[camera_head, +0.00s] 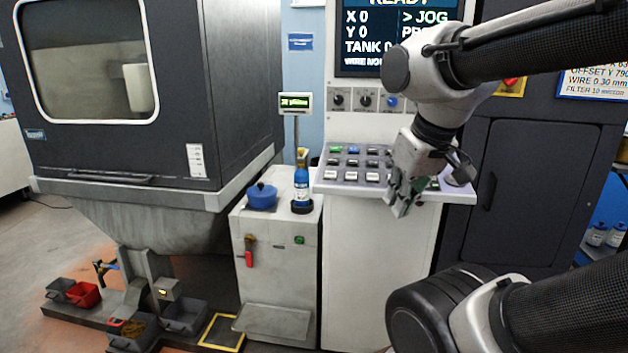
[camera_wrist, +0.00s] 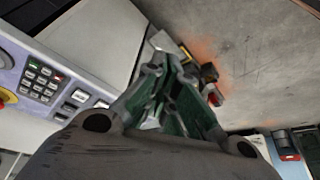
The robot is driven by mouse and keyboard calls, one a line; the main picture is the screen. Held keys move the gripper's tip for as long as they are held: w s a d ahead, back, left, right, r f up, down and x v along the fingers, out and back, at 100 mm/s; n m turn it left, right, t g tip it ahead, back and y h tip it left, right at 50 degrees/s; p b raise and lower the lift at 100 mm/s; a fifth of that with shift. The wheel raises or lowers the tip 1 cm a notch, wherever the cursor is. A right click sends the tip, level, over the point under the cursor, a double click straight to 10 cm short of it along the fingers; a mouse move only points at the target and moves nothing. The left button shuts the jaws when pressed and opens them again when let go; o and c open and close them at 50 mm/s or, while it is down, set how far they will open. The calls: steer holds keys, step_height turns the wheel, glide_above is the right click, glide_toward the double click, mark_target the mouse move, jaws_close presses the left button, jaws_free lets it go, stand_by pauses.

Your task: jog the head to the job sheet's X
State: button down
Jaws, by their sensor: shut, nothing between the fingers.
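The machine's screen (camera_head: 398,35) in the head view reads X 0 and Y 0, with a TANK line at 0 and "> JOG" marked; its top and right are cut off or hidden by my arm. The job sheet (camera_head: 594,82) at the right edge is partly cut off; "OFFSET Y 790", "WIRE 0.30 mm" and "FILTER 10 micron" show, and its X line is not readable. My gripper (camera_head: 401,203) is shut and empty, at the front edge of the sloped key panel (camera_head: 345,175). The panel's keys also show in the wrist view (camera_wrist: 45,80), left of my gripper (camera_wrist: 158,68).
The large grey machine (camera_head: 185,80) with a window stands at the left. Bins (camera_head: 84,293) lie on the low platform. My arm covers the panel's right part.

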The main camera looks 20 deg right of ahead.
steer(key=shift+a, duration=0.3)
steer(key=shift+w+d, duration=0.1)
step_height(320, 180, up, 7)
steer(key=n+g+h, duration=0.2)
steer(key=n+h, duration=0.7)
steer(key=h, duration=0.2)
glide_above(351, 176)
steer(key=s+a, duration=0.1)
steer(key=s, duration=0.2)
steer(key=shift+a+r, duration=0.1)
steer(key=shift+r, duration=0.1)
steer(key=shift+f, duration=0.15)
steer(key=shift+y, duration=0.3)
steer(key=shift+w+d+f, duration=0.2)
steer(key=shift+w+f, duration=0.05)
steer(key=shift+f, duration=1.15)
steer(key=shift+w+d+f, duration=0.15)
steer(key=shift+w+f, duration=0.15)
steer(key=shift+f, duration=1.05)
steer(key=shift+w+d+f, duration=0.2)
steer(key=shift+w+f, duration=0.05)
steer(key=shift+f, duration=1.15)
steer(key=shift+f, duration=0.15)
